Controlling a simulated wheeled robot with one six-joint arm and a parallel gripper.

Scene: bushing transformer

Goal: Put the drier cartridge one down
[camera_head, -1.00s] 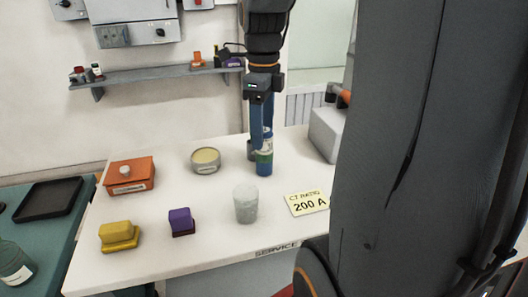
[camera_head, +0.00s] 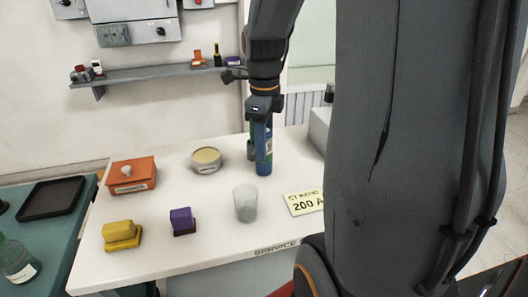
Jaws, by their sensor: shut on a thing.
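The drier cartridge (camera_head: 264,160) is a blue upright cylinder with a pale label, at the back right of the white service table. My gripper (camera_head: 262,127) points down and is shut on the cartridge. The cartridge's lower part shows below the gripper. Its bottom is close to the tabletop, but I cannot tell whether it touches. A dark greenish upright shape (camera_head: 251,150) shows just left of and behind the cartridge, partly hidden.
The white table (camera_head: 195,235) holds a round tin (camera_head: 206,161), an orange box (camera_head: 131,176), a yellow block (camera_head: 121,235), a purple block (camera_head: 182,221), a frosted cup (camera_head: 245,203) and a "200 A" card (camera_head: 304,203). A grey box (camera_head: 319,130) stands at right, partly behind my arm.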

